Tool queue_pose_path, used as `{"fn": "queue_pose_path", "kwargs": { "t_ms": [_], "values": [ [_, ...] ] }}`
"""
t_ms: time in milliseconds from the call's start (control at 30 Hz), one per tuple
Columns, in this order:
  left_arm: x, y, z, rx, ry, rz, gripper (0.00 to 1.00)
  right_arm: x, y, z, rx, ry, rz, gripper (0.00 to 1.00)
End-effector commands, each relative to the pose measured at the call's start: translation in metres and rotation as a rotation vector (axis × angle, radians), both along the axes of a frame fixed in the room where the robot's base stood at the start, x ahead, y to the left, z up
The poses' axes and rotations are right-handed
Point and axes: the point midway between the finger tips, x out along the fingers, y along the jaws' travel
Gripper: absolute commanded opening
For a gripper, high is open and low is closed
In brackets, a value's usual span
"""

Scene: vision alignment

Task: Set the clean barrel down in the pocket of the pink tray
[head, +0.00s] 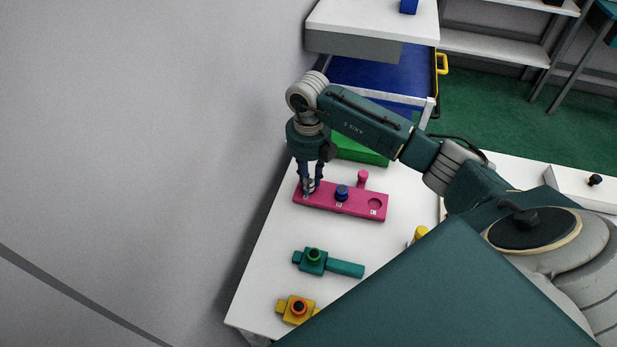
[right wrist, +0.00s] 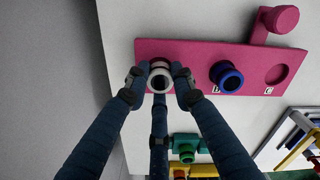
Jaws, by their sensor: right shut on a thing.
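The pink tray (head: 325,204) lies on the white table; it also shows in the right wrist view (right wrist: 195,50). My right gripper (head: 308,190) points down over the tray's left end. In the right wrist view its fingers (right wrist: 160,82) are shut around a pale grey-white ring-shaped barrel (right wrist: 160,68), seen from above. The fingers hide its sides, so I cannot tell whether it is seated in a pocket or just above. A blue barrel (head: 341,192) stands at the tray's middle. A round pocket (head: 375,204) at the right end is empty. My left gripper is not in view.
A pink knob (head: 362,178) sticks out behind the tray. A green block (head: 360,150) lies behind it. A teal fixture (head: 314,261) and a yellow fixture (head: 297,308) stand nearer on the table. Bare table lies between tray and teal fixture.

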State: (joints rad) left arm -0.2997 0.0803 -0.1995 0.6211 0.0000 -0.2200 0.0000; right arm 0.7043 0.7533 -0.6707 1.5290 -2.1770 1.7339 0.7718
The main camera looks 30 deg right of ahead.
Motion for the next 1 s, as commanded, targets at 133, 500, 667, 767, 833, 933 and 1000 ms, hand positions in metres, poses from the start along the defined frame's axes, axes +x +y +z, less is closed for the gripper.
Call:
{"fn": "queue_pose_path", "kwargs": {
  "t_ms": [133,500,667,767,833,933,1000],
  "values": [
    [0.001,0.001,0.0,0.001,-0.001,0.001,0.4,0.001,0.0,-0.001,0.001,-0.003,0.0,0.0],
    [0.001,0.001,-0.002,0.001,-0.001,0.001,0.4,0.001,0.0,-0.004,0.0,-0.002,0.0,0.43],
    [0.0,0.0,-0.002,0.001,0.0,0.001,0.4,0.001,0.0,-0.004,0.0,-0.002,0.0,0.43],
    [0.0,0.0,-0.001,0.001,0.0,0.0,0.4,0.001,0.0,-0.002,0.0,-0.002,0.0,0.43],
    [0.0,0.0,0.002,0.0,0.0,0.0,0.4,0.001,0.0,0.002,0.001,-0.003,0.0,0.43],
    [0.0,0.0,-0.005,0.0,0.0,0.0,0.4,0.003,0.0,0.013,0.001,-0.008,0.0,0.43],
    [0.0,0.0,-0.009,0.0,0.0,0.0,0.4,0.003,0.0,0.026,0.0,-0.009,0.0,0.43]
  ]
}}
